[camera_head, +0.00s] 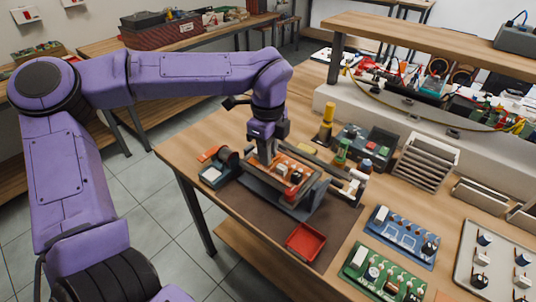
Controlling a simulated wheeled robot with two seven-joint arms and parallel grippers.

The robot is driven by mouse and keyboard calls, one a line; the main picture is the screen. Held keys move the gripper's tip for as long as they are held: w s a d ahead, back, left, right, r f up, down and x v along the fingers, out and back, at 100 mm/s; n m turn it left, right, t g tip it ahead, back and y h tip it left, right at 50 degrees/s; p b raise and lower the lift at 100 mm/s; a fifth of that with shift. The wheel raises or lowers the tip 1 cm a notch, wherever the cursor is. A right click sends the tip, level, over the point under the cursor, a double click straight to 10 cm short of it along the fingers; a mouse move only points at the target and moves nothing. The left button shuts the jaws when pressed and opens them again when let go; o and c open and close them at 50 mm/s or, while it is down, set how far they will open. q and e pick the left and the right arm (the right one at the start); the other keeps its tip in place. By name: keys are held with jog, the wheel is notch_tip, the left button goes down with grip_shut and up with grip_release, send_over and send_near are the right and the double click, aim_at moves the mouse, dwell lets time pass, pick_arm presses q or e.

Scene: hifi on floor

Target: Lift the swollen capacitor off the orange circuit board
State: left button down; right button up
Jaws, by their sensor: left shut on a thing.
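The orange circuit board (305,169) is held in a dark frame-like holder on the workbench. Small parts stand on it, among them a dark and a reddish one. My left gripper (265,158) points down over the board's left end. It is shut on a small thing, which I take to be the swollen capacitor. The capacitor is hidden by the fingers, and I cannot tell if it touches the board. My right gripper is not in view.
A red tray (306,242) lies in front of the holder, empty. A blue board (402,237) and a green board (383,274) lie to the right.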

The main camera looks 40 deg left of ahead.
pick_arm(q)
notch_tip(320, 180, up, 3)
jog(key=shift+s, duration=0.15)
jog(key=s+d+r, duration=0.3)
jog(key=s+r, duration=1)
jog(key=r, duration=0.1)
jog(key=shift+s+d+r+p, duration=0.15)
jog(key=shift+d+r+p, duration=0.1)
jog(key=shift+p, duration=0.1)
